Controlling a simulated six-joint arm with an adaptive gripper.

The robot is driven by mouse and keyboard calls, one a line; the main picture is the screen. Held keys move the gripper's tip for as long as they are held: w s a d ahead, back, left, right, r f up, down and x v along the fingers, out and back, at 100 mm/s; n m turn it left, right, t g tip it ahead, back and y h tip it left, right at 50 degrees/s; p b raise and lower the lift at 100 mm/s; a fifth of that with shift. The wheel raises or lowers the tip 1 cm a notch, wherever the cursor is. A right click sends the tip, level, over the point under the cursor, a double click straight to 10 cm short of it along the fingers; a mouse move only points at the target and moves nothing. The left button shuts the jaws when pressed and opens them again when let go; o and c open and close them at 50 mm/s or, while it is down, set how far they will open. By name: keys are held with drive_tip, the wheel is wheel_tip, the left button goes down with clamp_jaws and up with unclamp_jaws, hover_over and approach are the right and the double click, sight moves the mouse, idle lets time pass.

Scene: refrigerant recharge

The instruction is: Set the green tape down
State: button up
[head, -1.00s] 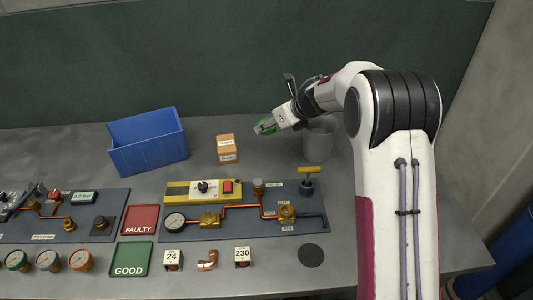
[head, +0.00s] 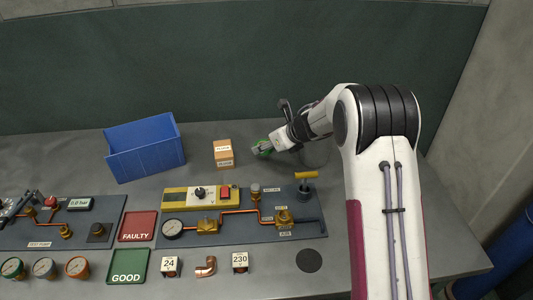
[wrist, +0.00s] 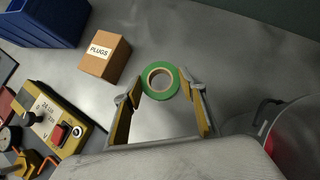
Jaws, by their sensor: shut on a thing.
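The green tape (wrist: 149,90) is a ring with a pale core. In the wrist view it sits between the tips of my gripper (wrist: 159,84), which is shut on it. In the head view the tape (head: 257,151) and my gripper (head: 264,148) are over the back of the grey table (head: 218,128), just right of the small cardboard box. From these views I cannot tell whether the tape touches the table top.
The cardboard box (wrist: 105,60) marked PLUGS stands left of the tape, with a blue crate (head: 147,150) farther left. A yellow-topped gauge panel (head: 240,215) lies in front. A grey bin (wrist: 290,130) stands close on the right. Bare table surrounds the tape.

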sight(270, 152)
drive_tip(key=shift+f, duration=0.1)
drive_tip(key=shift+f, duration=1.8)
drive_tip(key=shift+f, duration=0.15)
drive_tip(key=o, duration=1)
drive_tip(key=shift+o, duration=0.2)
drive_tip(key=shift+r, duration=0.2)
drive_tip(key=shift+v, duration=3.75)
